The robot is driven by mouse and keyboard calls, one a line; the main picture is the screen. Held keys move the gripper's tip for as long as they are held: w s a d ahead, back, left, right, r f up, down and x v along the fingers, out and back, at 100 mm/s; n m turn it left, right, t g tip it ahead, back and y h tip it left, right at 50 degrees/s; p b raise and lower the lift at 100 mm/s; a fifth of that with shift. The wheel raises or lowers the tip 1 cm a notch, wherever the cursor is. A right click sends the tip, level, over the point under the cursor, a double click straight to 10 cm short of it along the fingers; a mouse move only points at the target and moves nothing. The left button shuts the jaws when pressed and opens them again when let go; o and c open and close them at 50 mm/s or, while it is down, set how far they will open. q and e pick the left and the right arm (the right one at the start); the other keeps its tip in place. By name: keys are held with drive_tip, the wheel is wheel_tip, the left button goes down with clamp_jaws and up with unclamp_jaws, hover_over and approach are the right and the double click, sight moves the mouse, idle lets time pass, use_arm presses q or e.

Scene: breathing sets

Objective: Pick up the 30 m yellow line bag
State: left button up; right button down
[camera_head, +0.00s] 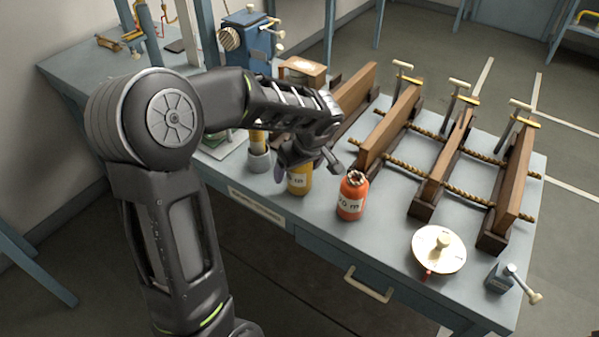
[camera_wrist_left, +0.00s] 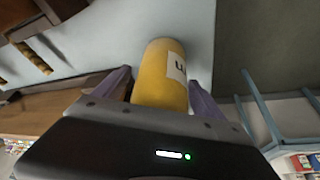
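The yellow line bag (camera_head: 299,181) stands upright on the blue-grey bench near its front edge, with part of its label showing an "m". My left gripper (camera_head: 306,165) is over it and hides its top in the head view. In the left wrist view the yellow bag (camera_wrist_left: 160,75) lies between the two purple fingers of my left gripper (camera_wrist_left: 160,88). The fingers are apart, one on each side of the bag, with a small gap on the left side; contact on the right side is unclear. My right gripper is not in view.
An orange line bag (camera_head: 352,196) stands close to the right of the yellow one. A grey cup (camera_head: 259,160) stands just left. A wooden rack with ropes (camera_head: 440,160) fills the bench's right part. A white disc (camera_head: 438,249) lies at the front right.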

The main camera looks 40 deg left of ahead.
use_arm(q)
clamp_jaws()
idle(0.7)
